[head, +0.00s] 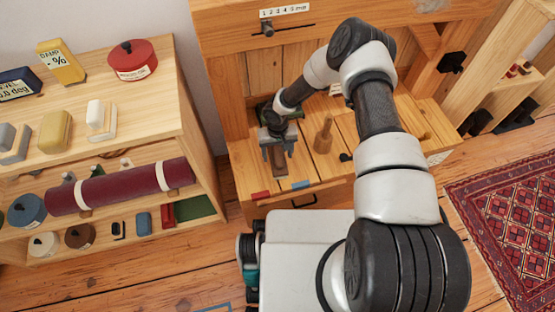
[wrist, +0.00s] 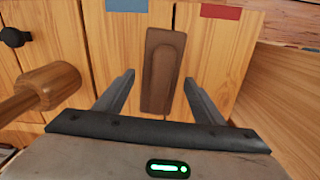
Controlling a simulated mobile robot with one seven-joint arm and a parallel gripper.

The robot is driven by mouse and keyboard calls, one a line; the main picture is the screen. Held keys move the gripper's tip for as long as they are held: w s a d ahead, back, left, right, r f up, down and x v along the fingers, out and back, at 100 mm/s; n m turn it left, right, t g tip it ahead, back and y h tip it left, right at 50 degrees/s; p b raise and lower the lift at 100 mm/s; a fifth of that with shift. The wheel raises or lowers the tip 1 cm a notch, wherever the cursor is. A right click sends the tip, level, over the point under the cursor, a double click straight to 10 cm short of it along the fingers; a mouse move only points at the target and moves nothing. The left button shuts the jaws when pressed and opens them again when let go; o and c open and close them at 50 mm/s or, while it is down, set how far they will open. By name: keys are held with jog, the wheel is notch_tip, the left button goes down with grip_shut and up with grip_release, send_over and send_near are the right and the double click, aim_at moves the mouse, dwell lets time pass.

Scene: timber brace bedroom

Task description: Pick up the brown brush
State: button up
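The brown brush (wrist: 162,72) is a long block lying on the wooden surface. In the wrist view it shows between the two fingers of my gripper (wrist: 158,88), nearer the top of the picture. My gripper is open, with a gap on each side of the brush. In the head view my gripper (head: 279,158) points down over the wooden bench, and part of the brush (head: 279,168) shows between its fingers. How high the fingertips stand above the surface is hard to tell.
A wooden peg (head: 323,137) stands right of my gripper; it also shows in the wrist view (wrist: 47,88). A black knob (head: 345,157) lies farther right. Red (head: 260,195) and blue (head: 300,185) tabs mark the front edge. A loaded shelf (head: 150,110) stands left.

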aim_at(278, 154)
jog(key=c, duration=1)
notch_tip(278, 154, up, 10)
jog(key=p, duration=0.2)
jog(key=shift+p, duration=0.3)
